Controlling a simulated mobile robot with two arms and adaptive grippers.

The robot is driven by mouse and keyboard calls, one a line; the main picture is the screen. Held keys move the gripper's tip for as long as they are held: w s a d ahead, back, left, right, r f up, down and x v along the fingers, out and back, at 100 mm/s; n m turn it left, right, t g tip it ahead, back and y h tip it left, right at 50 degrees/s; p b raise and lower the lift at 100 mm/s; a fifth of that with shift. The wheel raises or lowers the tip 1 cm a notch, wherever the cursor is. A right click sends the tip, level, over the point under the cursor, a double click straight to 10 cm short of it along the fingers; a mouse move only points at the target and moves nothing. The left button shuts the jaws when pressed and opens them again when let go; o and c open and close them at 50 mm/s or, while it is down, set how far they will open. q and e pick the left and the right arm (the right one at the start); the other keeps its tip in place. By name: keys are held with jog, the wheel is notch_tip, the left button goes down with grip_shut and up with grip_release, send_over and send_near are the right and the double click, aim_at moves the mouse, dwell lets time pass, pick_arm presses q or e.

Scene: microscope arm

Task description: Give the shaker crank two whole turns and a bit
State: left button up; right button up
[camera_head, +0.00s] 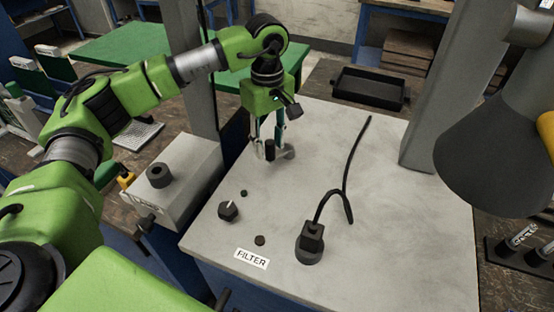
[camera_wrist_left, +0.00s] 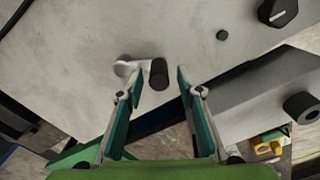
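The shaker crank is a short pale arm on a round grey hub (camera_head: 290,152) with an upright black handle (camera_head: 270,150), on the far left part of the pale worktop (camera_head: 330,180). In the left wrist view the black handle (camera_wrist_left: 158,74) stands to the right of the hub (camera_wrist_left: 123,68). My left gripper (camera_head: 266,143) points down over the crank. Its fingers (camera_wrist_left: 160,77) are open, with the handle between or just beyond the fingertips and a gap on each side. I cannot tell the exact depth. My right gripper is not in view.
A dark knob (camera_head: 229,211), a FILTER label (camera_head: 252,258) and a black plug (camera_head: 312,237) with a cable are nearer on the worktop. A grey box (camera_head: 177,185) stands left. A grey post (camera_head: 450,90) and dark lamp shade (camera_head: 495,155) stand right.

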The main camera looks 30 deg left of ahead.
pick_arm(q)
jog(key=shift+r, duration=0.1)
jog(key=shift+d+r+p, duration=0.1)
jog(key=shift+r+p, duration=2.35)
jog(key=shift+r, duration=1.5)
